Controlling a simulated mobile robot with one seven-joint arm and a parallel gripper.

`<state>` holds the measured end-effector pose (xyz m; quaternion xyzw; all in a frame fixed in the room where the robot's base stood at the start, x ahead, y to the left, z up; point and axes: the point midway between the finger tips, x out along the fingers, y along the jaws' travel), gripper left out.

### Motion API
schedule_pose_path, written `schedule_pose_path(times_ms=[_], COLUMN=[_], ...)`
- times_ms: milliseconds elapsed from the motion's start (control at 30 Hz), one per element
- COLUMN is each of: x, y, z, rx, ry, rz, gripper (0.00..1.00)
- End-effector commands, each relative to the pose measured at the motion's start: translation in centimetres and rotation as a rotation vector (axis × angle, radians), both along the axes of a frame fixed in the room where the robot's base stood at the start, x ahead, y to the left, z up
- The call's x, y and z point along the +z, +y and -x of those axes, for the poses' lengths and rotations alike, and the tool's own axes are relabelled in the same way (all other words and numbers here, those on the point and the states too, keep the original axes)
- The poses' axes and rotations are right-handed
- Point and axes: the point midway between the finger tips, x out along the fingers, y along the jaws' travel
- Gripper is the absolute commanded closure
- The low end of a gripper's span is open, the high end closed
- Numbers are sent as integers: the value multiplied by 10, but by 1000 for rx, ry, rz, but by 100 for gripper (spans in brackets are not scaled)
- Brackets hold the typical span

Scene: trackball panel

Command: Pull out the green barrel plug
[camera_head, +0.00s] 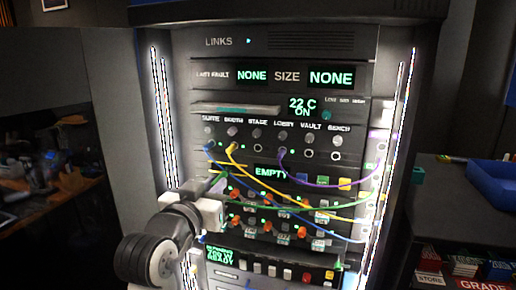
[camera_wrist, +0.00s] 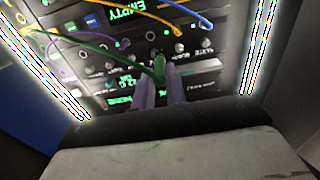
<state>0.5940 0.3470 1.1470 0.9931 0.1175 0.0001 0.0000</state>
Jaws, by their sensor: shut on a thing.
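My gripper (camera_head: 219,184) is at the left of the panel, below the row of jacks in the head view. In the wrist view its two fingers (camera_wrist: 160,90) are shut on the green plug (camera_wrist: 159,68). The green cable (camera_head: 300,208) runs from the fingers across the panel to the right side. The plug's tip is hidden by the fingers, and I cannot tell for sure whether it touches the panel. The jacks under STAGE (camera_head: 256,148), VAULT and BENCH show as open rings.
A blue cable (camera_head: 330,236), a yellow cable (camera_head: 275,185) and a purple cable (camera_head: 310,181) cross the panel close to my gripper. Rows of switches (camera_head: 290,234) lie below. Bright light strips (camera_head: 396,120) edge the rack. A blue bin (camera_head: 495,180) stands at right.

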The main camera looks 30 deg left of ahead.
Motion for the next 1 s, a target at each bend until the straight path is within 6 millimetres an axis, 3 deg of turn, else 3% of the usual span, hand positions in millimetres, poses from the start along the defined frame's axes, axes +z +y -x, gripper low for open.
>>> schedule_pose_path(times_ms=[600, 1000], x=[1, 0], y=[0, 0], z=[-74, -84], rx=[-1, 0], ry=[1, 0], rz=[0, 0], gripper=[100, 100])
